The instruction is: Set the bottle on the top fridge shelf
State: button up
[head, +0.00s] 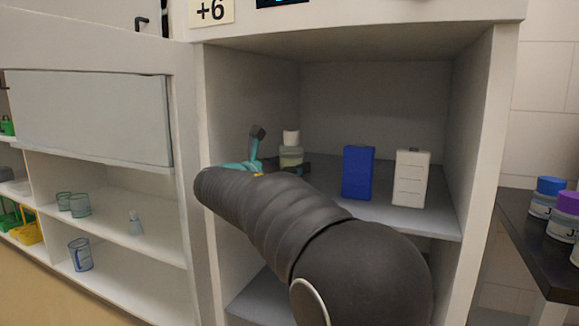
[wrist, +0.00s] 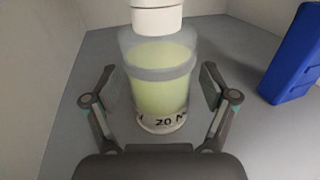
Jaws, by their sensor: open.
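The bottle (wrist: 160,85) is clear with pale green liquid, a white cap and a label reading "20". It stands upright on the top shelf (head: 380,212) of the fridge, and its upper part also shows in the head view (head: 291,153). My gripper (wrist: 160,88) is open, with one finger on each side of the bottle. Gaps show between the fingers and the bottle in the wrist view. In the head view my arm hides the bottle's lower part and most of the gripper.
A blue box (head: 358,172) and a white box (head: 411,178) stand on the same shelf to the right of the bottle. A dark counter (head: 540,240) with several jars lies at the right, and a white cabinet with glassware at the left.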

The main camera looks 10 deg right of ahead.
jog(key=v, duration=0.7)
jog(key=shift+a, duration=0.15)
